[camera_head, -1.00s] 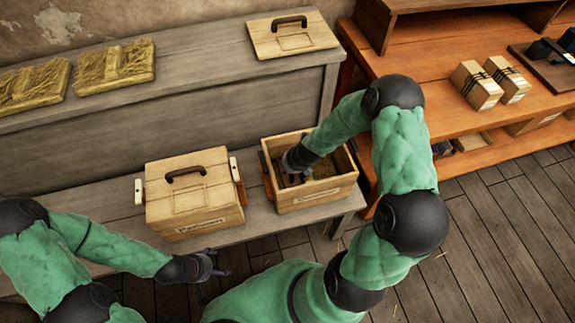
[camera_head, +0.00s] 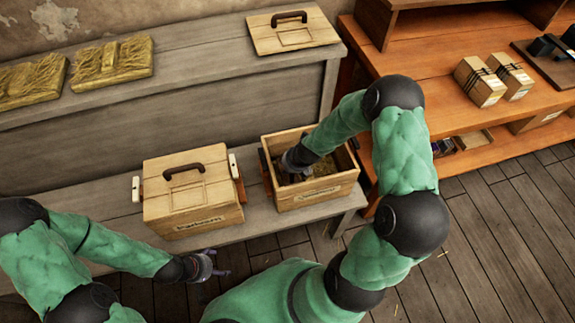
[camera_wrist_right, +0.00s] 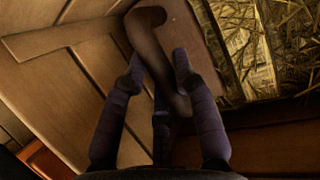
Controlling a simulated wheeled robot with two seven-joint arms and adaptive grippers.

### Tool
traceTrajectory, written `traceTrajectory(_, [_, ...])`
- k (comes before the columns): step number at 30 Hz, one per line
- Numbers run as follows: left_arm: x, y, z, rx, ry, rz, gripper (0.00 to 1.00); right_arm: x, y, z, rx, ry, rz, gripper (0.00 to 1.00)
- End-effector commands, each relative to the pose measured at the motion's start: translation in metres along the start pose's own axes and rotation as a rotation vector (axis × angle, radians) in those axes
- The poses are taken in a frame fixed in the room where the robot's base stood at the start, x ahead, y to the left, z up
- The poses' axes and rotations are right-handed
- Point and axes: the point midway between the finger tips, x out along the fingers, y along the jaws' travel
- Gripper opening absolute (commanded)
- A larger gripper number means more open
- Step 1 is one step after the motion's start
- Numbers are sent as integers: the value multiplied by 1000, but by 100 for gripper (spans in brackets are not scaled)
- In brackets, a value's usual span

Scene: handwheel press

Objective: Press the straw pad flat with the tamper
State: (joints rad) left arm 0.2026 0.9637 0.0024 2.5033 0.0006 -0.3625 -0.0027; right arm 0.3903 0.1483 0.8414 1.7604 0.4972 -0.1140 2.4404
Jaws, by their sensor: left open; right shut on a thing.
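My right gripper (camera_head: 300,163) reaches down inside the open wooden box (camera_head: 316,194) on the low bench. In the right wrist view its fingers (camera_wrist_right: 157,70) are shut on the dark curved handle of the tamper (camera_wrist_right: 146,25). Straw (camera_wrist_right: 290,45) shows at the upper right of that view, beside the handle. In the head view a little straw (camera_head: 323,167) shows in the box. The tamper's pressing face is hidden, and I cannot tell whether it touches the straw. My left gripper (camera_head: 208,265) is open and empty in front of the bench.
A closed box (camera_head: 192,207) with a handled lid stands left of the open one. A loose lid (camera_head: 293,30) and straw pads (camera_head: 112,62) lie on the higher ledge behind. Wrapped packs (camera_head: 492,80) stand on the orange shelf at the right.

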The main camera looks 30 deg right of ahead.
Motion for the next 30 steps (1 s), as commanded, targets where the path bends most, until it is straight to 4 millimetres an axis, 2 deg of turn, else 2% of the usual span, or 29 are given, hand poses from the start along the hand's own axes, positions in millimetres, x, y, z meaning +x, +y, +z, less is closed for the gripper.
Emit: traceTrajectory(30, [2,-1,0,0,0,0,85,6,-1,-2,0,0,0,0])
